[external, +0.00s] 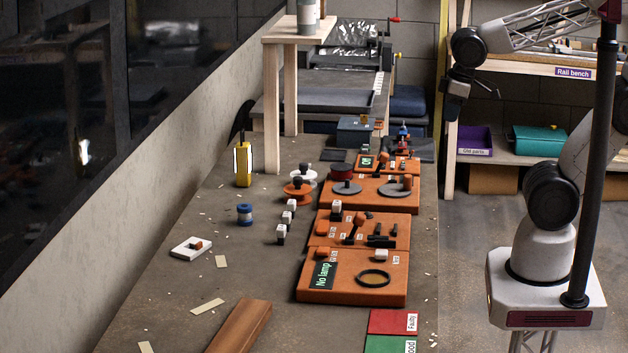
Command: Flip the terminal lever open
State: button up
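Several orange boards stand in a row on the long bench. On the second board from the front (318,244), a dark lever with an orange knob (357,220) leans up to the right, beside several black blocks (381,241). This may be the terminal lever; the lettering by it is too small to read. I cannot tell whether it counts as open or shut. My gripper (453,108) hangs in the air at the upper right, beyond the bench's right edge and well away from the boards. Its fingers are too small and dark to judge, and I see nothing in it.
The front board (340,299) has a "No lamp" display and a dark ring. Spools (299,190), white-capped pieces (281,234) and a yellow bottle (243,163) stand left of the boards. Red (393,321) and green (390,344) pads lie in front. A wooden table (295,38) rises behind.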

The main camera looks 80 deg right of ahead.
jog(key=shift+f, duration=0.25)
grip_shut()
jog(key=w+a+f+n+t+h, duration=0.1)
jog(key=w+f+n+t+h, duration=0.15)
jog(key=f+n+h, duration=0.6)
jog(key=a+f+n+t+y, duration=0.4)
jog(key=a+n, duration=0.5)
jog(key=n, duration=0.4)
jog(key=w+a+f+n+t+y, duration=0.1)
jog(key=a+f+n+t+y, duration=0.3)
jog(key=a+n, duration=0.4)
notch_tip(320, 180, down, 2)
jog(key=n+y, duration=0.1)
jog(key=n, duration=0.5)
jog(key=shift+w+a, duration=0.2)
jog(key=shift+a, duration=0.15)
jog(key=shift+w+f+n, duration=0.15)
jog(key=shift+n, duration=0.1)
